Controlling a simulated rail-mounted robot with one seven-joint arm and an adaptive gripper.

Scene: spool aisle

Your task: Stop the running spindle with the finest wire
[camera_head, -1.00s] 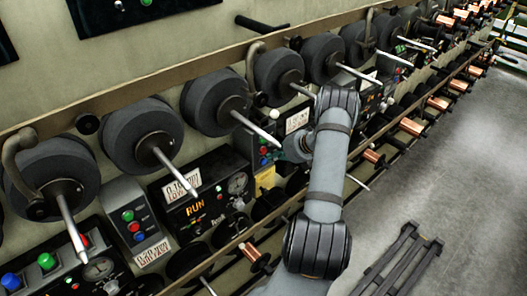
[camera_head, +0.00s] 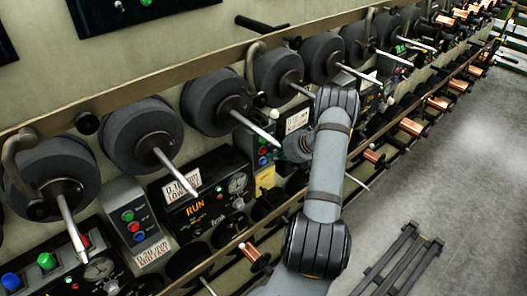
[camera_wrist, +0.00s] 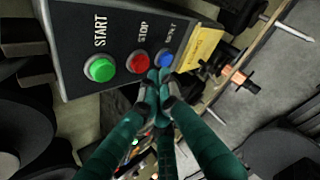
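My gripper (camera_wrist: 161,80) has its green fingers brought together, with nothing seen between the tips. In the wrist view the tips are just below the red STOP button (camera_wrist: 137,62) and the blue button (camera_wrist: 164,57) of a dark control box (camera_wrist: 75,25). Whether they touch a button I cannot tell. The green START button (camera_wrist: 101,68) is further left. In the head view, this box's buttons (camera_head: 263,151) are just left of my wrist. A display (camera_head: 195,208) reading RUN stands left, under a tag (camera_head: 181,186) that seems to read 0.16 mm. Another tag (camera_head: 150,253) seems to read 0.20 mm.
Dark spools (camera_head: 212,102) on protruding spindles line the wall above the boxes. A lower rail carries copper-wound bobbins (camera_head: 374,156). A yellow note (camera_wrist: 198,48) is on the box's right end. A dark stand (camera_head: 400,262) is on the otherwise clear floor at right.

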